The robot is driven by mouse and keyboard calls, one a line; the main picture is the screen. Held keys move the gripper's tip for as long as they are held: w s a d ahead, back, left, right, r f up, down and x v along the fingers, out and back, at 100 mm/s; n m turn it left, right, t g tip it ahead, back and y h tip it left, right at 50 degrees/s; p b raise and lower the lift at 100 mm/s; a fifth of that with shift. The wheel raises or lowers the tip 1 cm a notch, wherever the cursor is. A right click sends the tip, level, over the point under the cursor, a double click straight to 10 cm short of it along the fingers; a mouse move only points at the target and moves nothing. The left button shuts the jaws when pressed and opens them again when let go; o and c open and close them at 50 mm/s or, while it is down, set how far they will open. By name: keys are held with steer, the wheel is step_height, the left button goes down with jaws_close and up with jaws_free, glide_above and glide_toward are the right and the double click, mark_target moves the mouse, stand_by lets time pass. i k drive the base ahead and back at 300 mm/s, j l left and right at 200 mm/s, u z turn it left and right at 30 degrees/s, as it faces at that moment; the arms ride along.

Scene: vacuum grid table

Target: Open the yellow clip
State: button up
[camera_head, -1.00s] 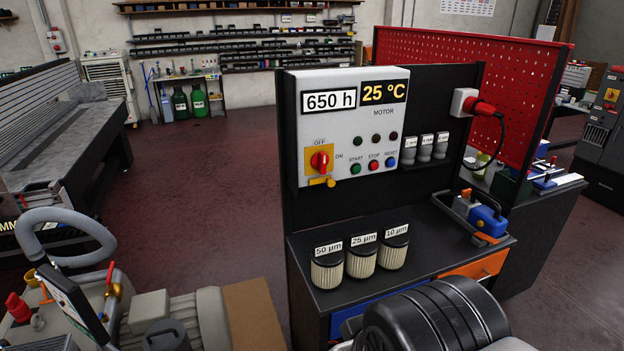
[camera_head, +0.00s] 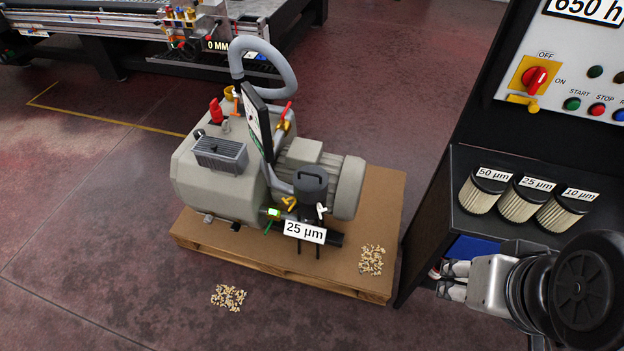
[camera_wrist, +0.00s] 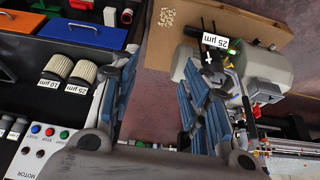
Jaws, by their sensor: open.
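A small yellow clip (camera_head: 290,202) is on the left side of a black filter housing (camera_head: 311,188) labelled 25 µm, on the front of a beige vacuum pump (camera_head: 215,180). A pale clip (camera_head: 322,210) sits on the housing's right side. My gripper (camera_head: 453,280) is right of the pump, beside the dark cabinet, well apart from the clip. In the wrist view my gripper (camera_wrist: 157,78) has its blue-padded fingers wide apart with nothing between them. The housing (camera_wrist: 207,38) shows there beyond the right finger; the yellow clip is too small to make out.
The pump stands on a wooden pallet (camera_head: 340,268). Chips lie on the pallet (camera_head: 372,260) and floor (camera_head: 229,297). A cabinet shelf with several filters (camera_head: 518,205) and a control panel (camera_head: 560,60) is at right. Floor in front of the pallet is mostly clear.

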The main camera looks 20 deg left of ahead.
mark_target(286, 202)
steer(key=i+j, duration=0.15)
steer(key=j, duration=0.2)
steer(key=i+j, duration=0.2)
steer(key=j, duration=0.15)
steer(key=i+j+u, duration=0.1)
steer(key=j, duration=0.3)
steer(key=i+j, duration=0.2)
steer(key=j, duration=0.15)
